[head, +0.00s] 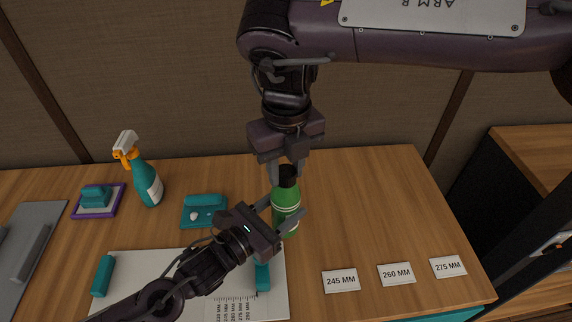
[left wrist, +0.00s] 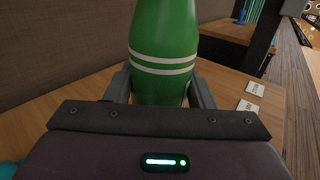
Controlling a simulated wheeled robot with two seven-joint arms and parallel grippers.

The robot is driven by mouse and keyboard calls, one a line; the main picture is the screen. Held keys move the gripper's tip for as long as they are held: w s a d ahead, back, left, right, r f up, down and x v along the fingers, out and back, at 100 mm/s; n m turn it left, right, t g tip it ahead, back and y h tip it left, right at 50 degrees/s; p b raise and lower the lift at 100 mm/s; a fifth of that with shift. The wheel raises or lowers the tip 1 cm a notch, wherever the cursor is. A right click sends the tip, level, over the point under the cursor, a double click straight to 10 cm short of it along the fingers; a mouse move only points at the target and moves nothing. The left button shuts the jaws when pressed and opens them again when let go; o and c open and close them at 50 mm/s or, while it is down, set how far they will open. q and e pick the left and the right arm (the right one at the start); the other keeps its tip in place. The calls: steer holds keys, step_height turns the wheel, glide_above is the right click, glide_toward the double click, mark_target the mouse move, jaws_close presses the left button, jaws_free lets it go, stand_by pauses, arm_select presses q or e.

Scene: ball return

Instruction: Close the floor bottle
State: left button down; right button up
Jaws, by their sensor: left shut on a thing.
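The green bottle (head: 286,207) with white bands stands upright on the wooden table. A black cap (head: 287,172) is at its top; I cannot tell whether it is fully seated. My left gripper (head: 284,211) is shut on the bottle's body from the front, one finger on each side. The bottle also shows between its fingers in the left wrist view (left wrist: 164,55), where its top is out of frame. My right gripper (head: 287,168) points down directly above the bottle, its fingers at the cap. Whether they grip the cap is unclear.
A spray bottle (head: 147,180), a purple-edged tray (head: 97,201) and a teal tray (head: 204,212) stand to the left. A white measuring board (head: 150,267) lies in front. Cards marked 245 (head: 341,281), 260 (head: 396,274) and 275 MM (head: 447,267) lie right.

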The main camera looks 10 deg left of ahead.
steer(key=c, duration=0.4)
steer(key=shift+o, duration=0.2)
steer(key=m, duration=0.5)
steer(key=o, duration=1.2)
step_height(320, 180, up, 12)
steer(key=shift+d, duration=0.1)
